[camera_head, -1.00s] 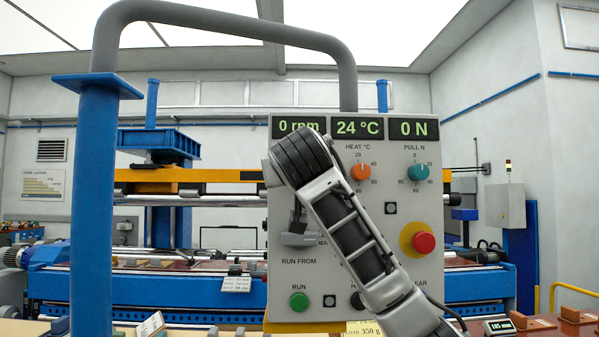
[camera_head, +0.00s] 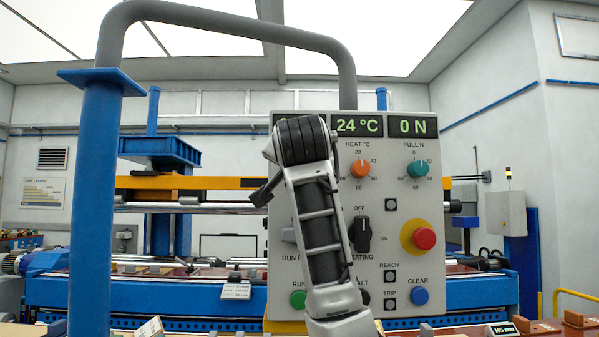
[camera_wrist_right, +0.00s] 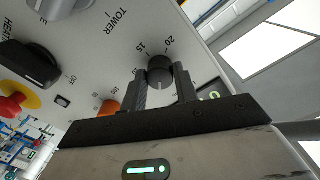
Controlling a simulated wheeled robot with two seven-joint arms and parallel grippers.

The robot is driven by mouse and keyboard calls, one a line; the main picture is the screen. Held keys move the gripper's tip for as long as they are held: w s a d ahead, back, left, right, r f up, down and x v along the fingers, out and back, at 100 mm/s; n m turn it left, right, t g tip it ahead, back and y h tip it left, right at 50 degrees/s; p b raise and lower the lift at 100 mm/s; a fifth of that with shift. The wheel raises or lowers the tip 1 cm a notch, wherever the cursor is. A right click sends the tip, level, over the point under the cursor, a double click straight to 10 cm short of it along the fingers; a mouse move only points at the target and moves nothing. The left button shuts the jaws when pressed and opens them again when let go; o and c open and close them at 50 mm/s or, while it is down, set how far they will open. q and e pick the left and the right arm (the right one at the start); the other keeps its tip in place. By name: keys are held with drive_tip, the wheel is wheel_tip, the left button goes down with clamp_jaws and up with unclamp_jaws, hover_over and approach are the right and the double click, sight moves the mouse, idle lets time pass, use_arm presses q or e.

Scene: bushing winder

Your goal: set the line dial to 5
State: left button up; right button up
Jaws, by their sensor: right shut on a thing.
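The line dial is most likely the small dark round knob (camera_wrist_right: 160,70) in the right wrist view, with the numbers 15 and 20 printed beside it. Its name is not readable and I cannot tell its setting. My right gripper (camera_wrist_right: 163,86) has its two dark fingers on either side of this knob and is shut on it. In the head view my right arm stands in front of the panel (camera_head: 440,300) and hides the knob and the fingers. My left gripper is in neither view.
Near the held knob are the orange heat knob (camera_head: 361,169) and the teal pull knob (camera_head: 417,169). A black selector (camera_head: 361,234), a red stop button (camera_head: 424,238) and a blue clear button (camera_head: 419,296) sit lower. A blue post (camera_head: 92,210) stands left.

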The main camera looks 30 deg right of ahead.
drive_tip(key=m, duration=0.3)
drive_tip(key=shift+m, duration=0.4)
idle(0.4)
drive_tip(key=o, duration=1)
drive_tip(key=shift+s, duration=0.1)
